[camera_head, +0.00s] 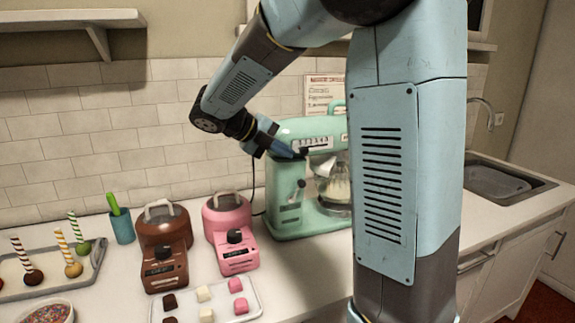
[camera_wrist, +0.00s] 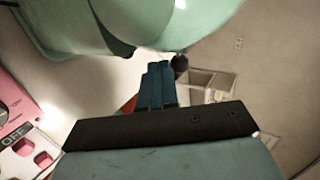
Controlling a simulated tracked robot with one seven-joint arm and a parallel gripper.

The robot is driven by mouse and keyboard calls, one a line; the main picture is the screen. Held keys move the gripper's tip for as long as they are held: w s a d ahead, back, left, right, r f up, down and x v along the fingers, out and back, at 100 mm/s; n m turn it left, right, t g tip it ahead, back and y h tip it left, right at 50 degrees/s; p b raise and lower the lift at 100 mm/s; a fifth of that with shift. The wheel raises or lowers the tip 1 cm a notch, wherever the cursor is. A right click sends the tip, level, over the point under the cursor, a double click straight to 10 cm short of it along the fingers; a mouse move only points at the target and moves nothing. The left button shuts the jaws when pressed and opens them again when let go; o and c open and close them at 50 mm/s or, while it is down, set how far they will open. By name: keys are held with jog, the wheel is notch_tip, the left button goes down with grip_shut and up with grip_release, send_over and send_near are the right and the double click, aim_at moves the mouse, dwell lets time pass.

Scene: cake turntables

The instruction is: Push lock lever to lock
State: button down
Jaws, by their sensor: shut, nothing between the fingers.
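The mint-green stand mixer (camera_head: 287,200) stands on the counter against the tiled wall, partly behind my arm. My gripper (camera_head: 291,154) is beside the mixer's head, its blue fingers together and empty. In the wrist view my gripper (camera_wrist: 160,66) points at the underside of the green mixer body (camera_wrist: 180,22). A small dark round knob (camera_wrist: 180,62), perhaps the lock lever's end, is just right of the fingertips; I cannot tell whether they touch. A small lever with a pale end (camera_head: 301,184) shows on the mixer's side below the gripper. The lever's exact position is unclear.
A pink melting pot (camera_head: 237,258) and a brown one (camera_head: 163,240) stand left of the mixer. A white tray (camera_head: 254,305) with cubes lies in front. A metal bowl (camera_head: 336,205) is under the mixer's head. A sink (camera_head: 497,183) is at the right.

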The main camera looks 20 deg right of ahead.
notch_tip(320, 180, up, 8)
jog(key=a, duration=0.2)
jog(key=shift+s+r, duration=0.2)
jog(key=shift+r, duration=0.05)
dwell(0.3)
jog(key=s+f+n+t+y, duration=0.2)
jog(key=s+f+n+y, duration=0.3)
jog(key=s+n, duration=0.6)
jog(key=s+f+n+t+y, duration=0.3)
jog(key=s+n, duration=0.8)
jog(key=n, duration=1.3)
notch_tip(320, 180, down, 2)
jog(key=y, duration=0.3)
jog(key=shift+s+a+n, duration=0.3)
jog(key=shift+n, duration=0.1)
jog(key=shift+f, duration=0.1)
